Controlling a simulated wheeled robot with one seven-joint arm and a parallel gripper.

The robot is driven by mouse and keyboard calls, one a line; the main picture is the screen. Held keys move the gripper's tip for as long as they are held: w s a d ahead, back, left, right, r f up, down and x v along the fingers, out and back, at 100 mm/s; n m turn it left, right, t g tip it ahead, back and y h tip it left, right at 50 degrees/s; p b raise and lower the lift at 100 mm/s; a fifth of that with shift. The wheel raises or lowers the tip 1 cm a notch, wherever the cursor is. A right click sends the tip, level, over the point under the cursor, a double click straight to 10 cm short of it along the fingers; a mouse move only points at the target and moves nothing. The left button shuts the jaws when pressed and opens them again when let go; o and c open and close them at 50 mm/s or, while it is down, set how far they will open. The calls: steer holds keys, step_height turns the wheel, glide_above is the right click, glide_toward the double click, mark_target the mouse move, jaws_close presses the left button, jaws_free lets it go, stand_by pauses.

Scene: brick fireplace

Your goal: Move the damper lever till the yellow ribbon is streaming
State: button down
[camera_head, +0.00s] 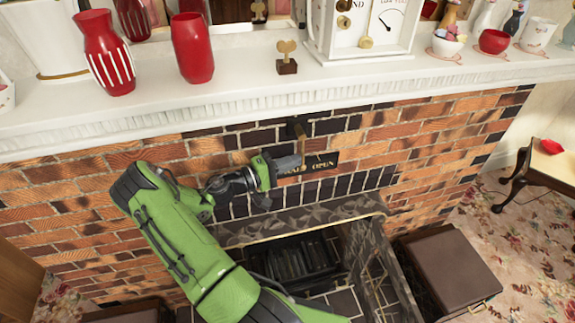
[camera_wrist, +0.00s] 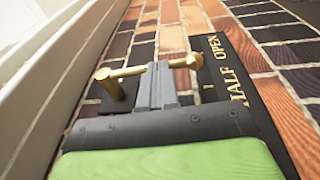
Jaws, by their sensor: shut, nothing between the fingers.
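The brass damper lever (camera_head: 303,141) hangs from a dark mount on the brick wall, just below the mantel. In the wrist view the lever (camera_wrist: 183,62) shows on both sides of my fingers, which hide its middle. A dark plate (camera_head: 322,162) with gold letters lies beside it on the wall; "HALF" and "OPEN" can be read on the same plate in the wrist view (camera_wrist: 226,75). My gripper (camera_head: 297,161) is shut and empty, its fingertips (camera_wrist: 158,78) at the lever. I cannot tell whether they touch it. I see no yellow ribbon in either view.
The white mantel shelf (camera_head: 225,107) juts out above the lever, with red vases (camera_head: 192,48), a small brass-topped block (camera_head: 287,58) and a white clock case (camera_head: 360,30). The dark firebox (camera_head: 300,262) opens below. A brown box (camera_head: 450,270) stands at the right.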

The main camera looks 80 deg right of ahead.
mark_target(304, 169)
steer(key=s+b, duration=0.1)
steer(key=s+d+g+h+b, duration=0.1)
steer(key=b, duration=0.1)
steer(key=s+d+f+b, duration=0.1)
steer(key=shift+s+n+g+h+b, duration=0.15)
steer(key=shift+n+g+h+b, duration=0.15)
steer(key=shift+h+b, duration=0.1)
steer(key=shift+a+r, duration=0.1)
steer(key=shift+r, duration=0.1)
